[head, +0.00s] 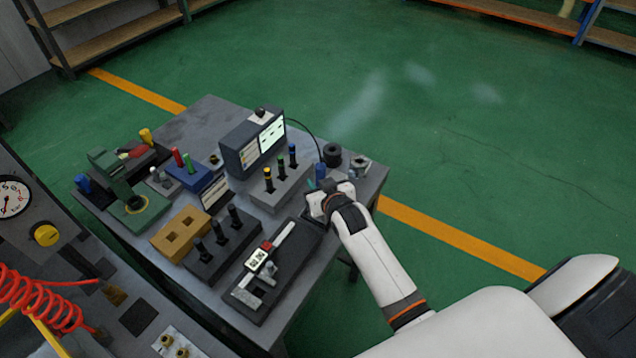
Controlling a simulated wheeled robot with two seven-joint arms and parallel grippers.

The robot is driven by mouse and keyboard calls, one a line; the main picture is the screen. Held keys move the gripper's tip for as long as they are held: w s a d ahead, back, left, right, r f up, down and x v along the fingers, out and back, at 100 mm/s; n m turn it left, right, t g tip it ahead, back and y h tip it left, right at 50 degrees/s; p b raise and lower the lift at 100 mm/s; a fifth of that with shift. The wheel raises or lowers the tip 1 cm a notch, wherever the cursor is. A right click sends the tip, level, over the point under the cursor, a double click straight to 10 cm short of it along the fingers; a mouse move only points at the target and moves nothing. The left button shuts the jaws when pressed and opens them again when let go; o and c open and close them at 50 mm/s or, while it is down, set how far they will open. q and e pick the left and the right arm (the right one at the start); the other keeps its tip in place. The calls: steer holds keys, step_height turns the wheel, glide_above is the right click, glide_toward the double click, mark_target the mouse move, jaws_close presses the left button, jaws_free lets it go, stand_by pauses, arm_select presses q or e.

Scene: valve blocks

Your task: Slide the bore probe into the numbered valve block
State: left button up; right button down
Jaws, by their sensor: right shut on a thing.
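My right gripper (318,197) is at the right side of the grey table, shut on a slim probe with a blue upper end (320,171). A dark cable runs from the probe to the display unit (256,140). The probe's lower end is hidden by the gripper. Just left of the gripper is a light grey block (282,192) with yellow, green and blue-topped pins. A dark block with black pins (221,240) and a tan block with square openings (182,235) lie further left. No block number is legible. My left gripper is not in view.
A caliper in a dark tray (267,270) lies at the table's front. A black ring (332,153) and a small metal part (360,166) are behind the gripper. A green press (125,185) and a blue block (193,178) stand left. The back corner (205,115) is clear.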

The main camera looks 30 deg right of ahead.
steer(key=shift+f, duration=0.2)
steer(key=c, duration=1.2)
jaws_free()
steer(key=shift+s+a+f, duration=0.1)
steer(key=shift+r, duration=0.3)
steer(key=d+v, duration=0.1)
steer(key=v, duration=1.1)
steer(key=shift+a+r+b, duration=0.35)
steer(key=shift+a+r, duration=0.05)
